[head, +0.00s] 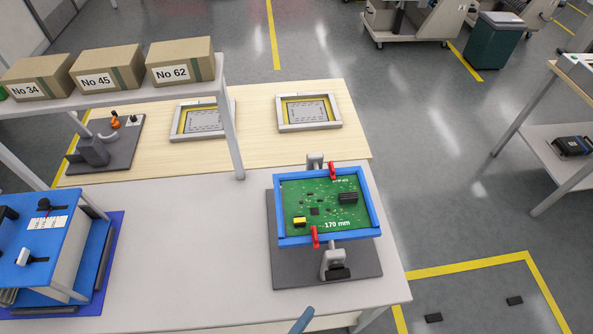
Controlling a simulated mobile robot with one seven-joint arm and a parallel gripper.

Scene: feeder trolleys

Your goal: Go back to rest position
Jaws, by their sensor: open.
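My gripper is not in view. A blue-grey rod-like tip (302,320) shows at the bottom edge, in front of the near table edge; I cannot tell what it belongs to. A green circuit board (325,207) marked "170 mm" sits in a blue frame (288,241), held on a grey stand above a dark base plate (353,272). Red clips show at the top and bottom of the frame.
The white table (190,270) is clear left of the board stand. A blue fixture (40,240) stands at its left. A shelf (110,97) carries boxes No 34, No 45 and No 62 (180,62). Behind, a wooden table (260,140) holds two framed trays.

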